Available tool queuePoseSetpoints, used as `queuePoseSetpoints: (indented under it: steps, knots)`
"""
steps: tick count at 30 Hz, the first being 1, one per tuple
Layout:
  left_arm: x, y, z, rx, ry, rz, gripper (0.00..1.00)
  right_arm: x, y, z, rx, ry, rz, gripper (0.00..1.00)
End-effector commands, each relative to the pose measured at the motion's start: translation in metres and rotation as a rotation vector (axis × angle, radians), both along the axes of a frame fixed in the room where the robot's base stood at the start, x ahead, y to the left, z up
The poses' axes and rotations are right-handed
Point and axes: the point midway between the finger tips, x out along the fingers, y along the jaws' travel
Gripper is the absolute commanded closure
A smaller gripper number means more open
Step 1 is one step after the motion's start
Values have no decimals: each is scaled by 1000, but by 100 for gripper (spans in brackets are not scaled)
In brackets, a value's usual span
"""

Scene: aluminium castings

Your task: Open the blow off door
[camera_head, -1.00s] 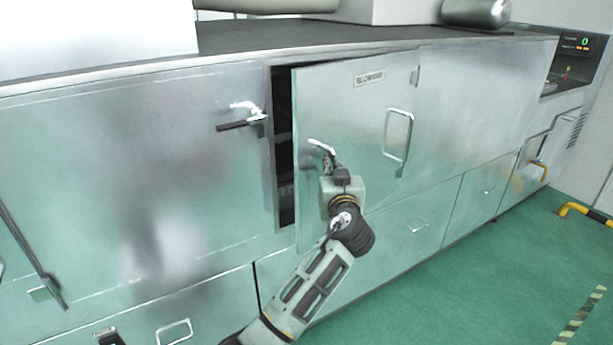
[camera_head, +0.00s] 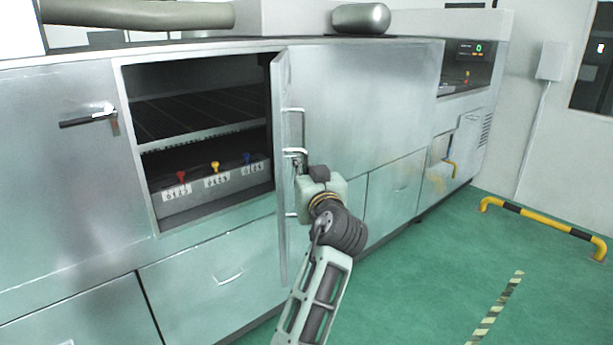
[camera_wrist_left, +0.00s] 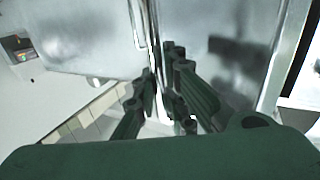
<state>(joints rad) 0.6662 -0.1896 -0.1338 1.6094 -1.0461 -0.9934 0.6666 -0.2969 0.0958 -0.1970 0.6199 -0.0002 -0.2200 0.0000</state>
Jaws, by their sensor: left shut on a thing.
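The blow off door (camera_head: 281,220) stands swung out from the cabinet, seen nearly edge-on in the head view, hinged at its far right side. In the left wrist view the dark fingers (camera_wrist_left: 160,70) are close together beside a shiny metal bar and panel. My right gripper is in neither view.
The opened compartment (camera_head: 200,130) shows a dark grille and a ledge with red, yellow and blue valves (camera_head: 215,167). A yellow-black floor barrier (camera_head: 540,228) stands right; green floor in front is clear.

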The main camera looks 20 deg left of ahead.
Motion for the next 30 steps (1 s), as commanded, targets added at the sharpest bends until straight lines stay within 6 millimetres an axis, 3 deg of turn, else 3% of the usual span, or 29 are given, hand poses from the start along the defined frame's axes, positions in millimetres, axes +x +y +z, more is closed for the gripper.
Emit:
queuePoseSetpoints:
  steps: [6, 16, 17, 22, 30]
  knots:
    - [1, -1, -5, 2, 12, -2, 100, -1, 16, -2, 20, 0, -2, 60]
    - [1, -2, -5, 2, 12, -2, 100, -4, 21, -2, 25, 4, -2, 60]
    - [1, -2, -5, 2, 12, -2, 88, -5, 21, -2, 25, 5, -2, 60]
    - [1, -1, -3, 1, 7, -2, 73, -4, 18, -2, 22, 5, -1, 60]
    - [1, -1, -1, 1, 3, -2, 71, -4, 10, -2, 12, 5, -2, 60]
